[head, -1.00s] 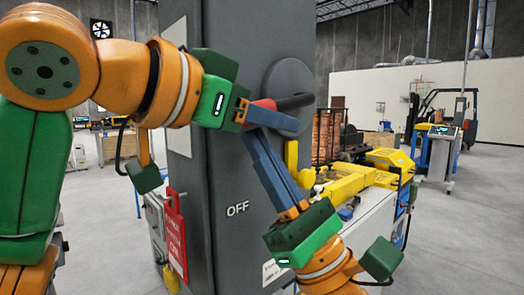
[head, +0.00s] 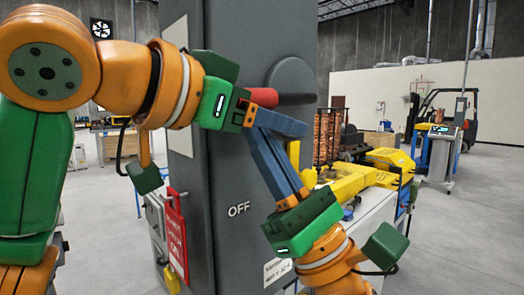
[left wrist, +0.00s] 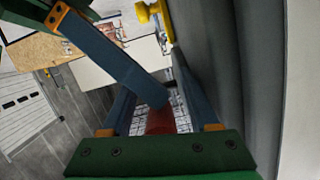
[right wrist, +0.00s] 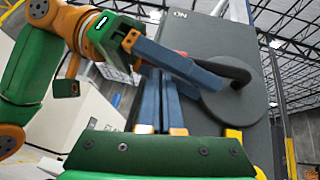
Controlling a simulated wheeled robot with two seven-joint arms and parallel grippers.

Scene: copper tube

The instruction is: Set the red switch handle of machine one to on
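The handle's red grip (head: 263,96) and black bar (head: 297,99) stick out, roughly level, from a round disc (head: 290,75) on the grey machine cabinet (head: 230,160). The OFF label (head: 239,209) is below; an ON label (right wrist: 180,15) is near the top in the right wrist view. My left gripper (head: 280,130) is open at the handle. In the left wrist view the red grip (left wrist: 159,121) lies between its spread fingers with gaps beside it. My right gripper (head: 262,140) has its fingers close together, shut and empty, just below the left one; overlap hides the exact spacing.
A red tag (head: 176,238) hangs at the cabinet's left edge. Yellow machinery (head: 355,178) stands on a white bench to the right. A forklift (head: 455,110) is farther back. The floor at the far right is clear.

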